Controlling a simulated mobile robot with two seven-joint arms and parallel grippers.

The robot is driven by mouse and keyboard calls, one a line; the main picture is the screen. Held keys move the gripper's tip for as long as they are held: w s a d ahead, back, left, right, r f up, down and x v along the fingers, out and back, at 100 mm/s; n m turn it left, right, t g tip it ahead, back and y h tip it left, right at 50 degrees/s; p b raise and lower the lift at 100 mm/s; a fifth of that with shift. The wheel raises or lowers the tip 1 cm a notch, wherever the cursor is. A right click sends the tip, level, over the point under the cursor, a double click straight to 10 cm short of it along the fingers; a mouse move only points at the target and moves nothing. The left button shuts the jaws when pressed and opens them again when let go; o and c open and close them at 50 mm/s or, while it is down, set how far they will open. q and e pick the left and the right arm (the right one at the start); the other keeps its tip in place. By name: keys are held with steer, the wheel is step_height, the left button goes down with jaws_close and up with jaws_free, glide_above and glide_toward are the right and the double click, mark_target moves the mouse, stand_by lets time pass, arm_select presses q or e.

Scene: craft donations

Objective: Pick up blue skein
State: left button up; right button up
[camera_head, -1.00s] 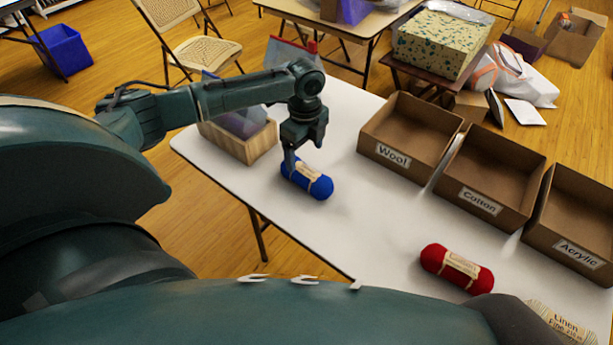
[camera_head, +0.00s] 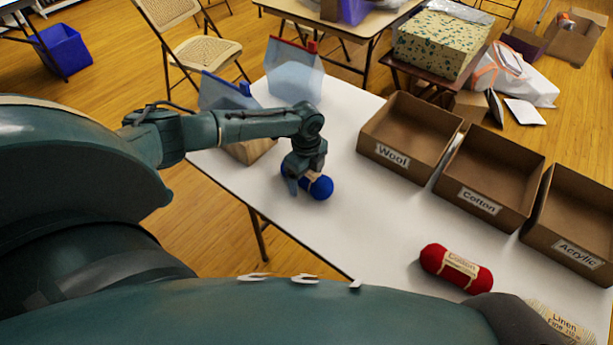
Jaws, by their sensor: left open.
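The blue skein (camera_head: 320,187) lies on the white table, with a pale paper band around its middle. My left gripper (camera_head: 299,184) is down over the left part of the skein, with its fingers at the skein's sides. It is open, and it hides the skein's left half. Whether the fingers touch the yarn cannot be told. My right gripper does not show.
Open boxes labelled Wool (camera_head: 391,157), Cotton (camera_head: 479,201) and Acrylic (camera_head: 578,253) stand along the right of the white table (camera_head: 350,235). A red skein (camera_head: 457,268) lies near the front.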

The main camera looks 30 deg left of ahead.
arm_select(q)
steer(key=shift+c, duration=0.6)
steer(key=c, duration=1)
steer(key=shift+o, duration=0.2)
steer(key=shift+r, duration=0.1)
